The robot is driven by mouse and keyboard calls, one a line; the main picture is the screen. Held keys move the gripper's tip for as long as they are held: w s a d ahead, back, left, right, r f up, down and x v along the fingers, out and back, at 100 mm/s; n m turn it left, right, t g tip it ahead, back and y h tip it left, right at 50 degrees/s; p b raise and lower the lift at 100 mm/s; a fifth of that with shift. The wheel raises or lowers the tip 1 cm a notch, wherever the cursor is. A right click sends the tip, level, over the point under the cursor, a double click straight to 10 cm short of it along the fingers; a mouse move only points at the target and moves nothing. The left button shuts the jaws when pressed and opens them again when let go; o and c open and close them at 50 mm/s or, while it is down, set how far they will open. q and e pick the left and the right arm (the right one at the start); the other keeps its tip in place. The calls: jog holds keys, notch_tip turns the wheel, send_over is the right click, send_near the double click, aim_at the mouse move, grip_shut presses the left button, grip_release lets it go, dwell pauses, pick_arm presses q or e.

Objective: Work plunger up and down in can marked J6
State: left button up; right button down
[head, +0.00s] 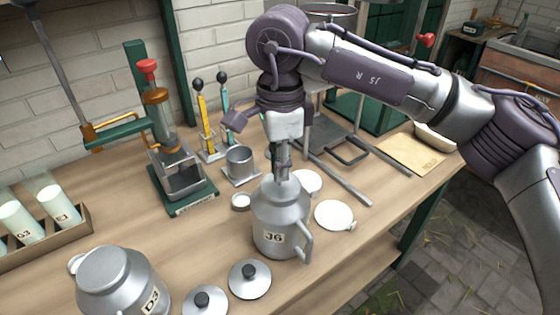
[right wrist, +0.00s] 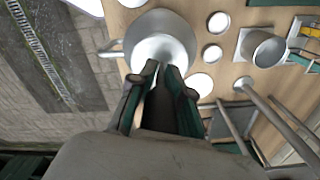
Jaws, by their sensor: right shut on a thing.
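The grey metal can marked J6 (head: 277,222) stands upright on the wooden bench, its handle to the right. My right gripper (head: 283,170) points straight down over the can's open mouth, fingertips at its neck. It is shut on the plunger, which the fingers and the can almost wholly hide. In the right wrist view the fingertips (right wrist: 165,68) are close together over the mouth of the can (right wrist: 181,25), with bright white inside. How deep the plunger sits cannot be told. My left gripper is not in view.
Can D3 (head: 112,280) stands front left, with two knobbed lids (head: 250,280) beside it. White discs (head: 335,215) lie to the right. A green press (head: 182,190), a metal cup (head: 240,163) and a bottle crate (head: 50,242) stand behind and left.

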jog(key=shift+r, duration=0.15)
notch_tip(320, 180, up, 18)
jog(key=p, duration=1.2)
jog(key=shift+s+f, duration=0.1)
jog(key=shift+f, duration=0.1)
dwell(1.6)
